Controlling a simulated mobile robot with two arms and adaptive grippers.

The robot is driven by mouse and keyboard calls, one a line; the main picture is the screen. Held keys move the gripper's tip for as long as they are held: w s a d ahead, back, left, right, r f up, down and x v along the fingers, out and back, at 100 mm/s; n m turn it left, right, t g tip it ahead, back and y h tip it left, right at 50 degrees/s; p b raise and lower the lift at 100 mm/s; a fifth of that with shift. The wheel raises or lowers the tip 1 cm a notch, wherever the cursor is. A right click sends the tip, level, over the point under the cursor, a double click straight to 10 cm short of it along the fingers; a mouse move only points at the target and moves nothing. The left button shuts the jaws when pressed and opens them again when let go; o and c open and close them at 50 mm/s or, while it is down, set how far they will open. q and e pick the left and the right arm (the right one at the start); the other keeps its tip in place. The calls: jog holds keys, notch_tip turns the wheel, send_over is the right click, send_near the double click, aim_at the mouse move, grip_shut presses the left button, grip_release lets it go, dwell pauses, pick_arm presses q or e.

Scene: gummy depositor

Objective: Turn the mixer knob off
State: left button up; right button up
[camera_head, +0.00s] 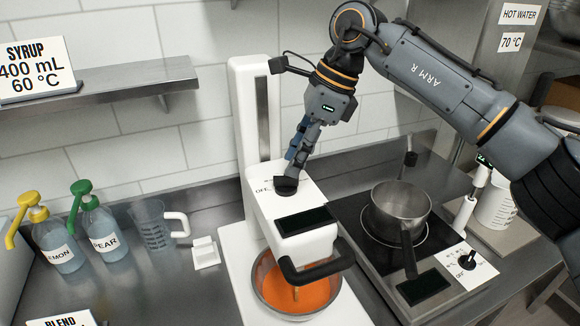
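The white stand mixer (262,206) stands at the middle of the counter. Its dark round knob (286,187) is on top of the mixer head, beside an "OFF" label. My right gripper (290,176) points down with its fingertips at the knob, touching or just above it. The fingers are seen nearly edge-on, so I cannot tell whether they grip the knob. They hide part of the knob and its markings. A bowl of orange liquid (305,293) sits under the mixer head. My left gripper is not in view.
Lemon (58,247) and pear (104,240) pump bottles, a measuring jug (153,232) and a small white item (206,253) stand to the left. A steel pot (399,208) sits on a hot plate (350,222) to the right. A shelf (120,88) with a syrup sign is upper left.

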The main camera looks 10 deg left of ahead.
jog(key=v, duration=0.8)
jog(key=shift+d+r, duration=0.15)
jog(key=shift+r, duration=0.1)
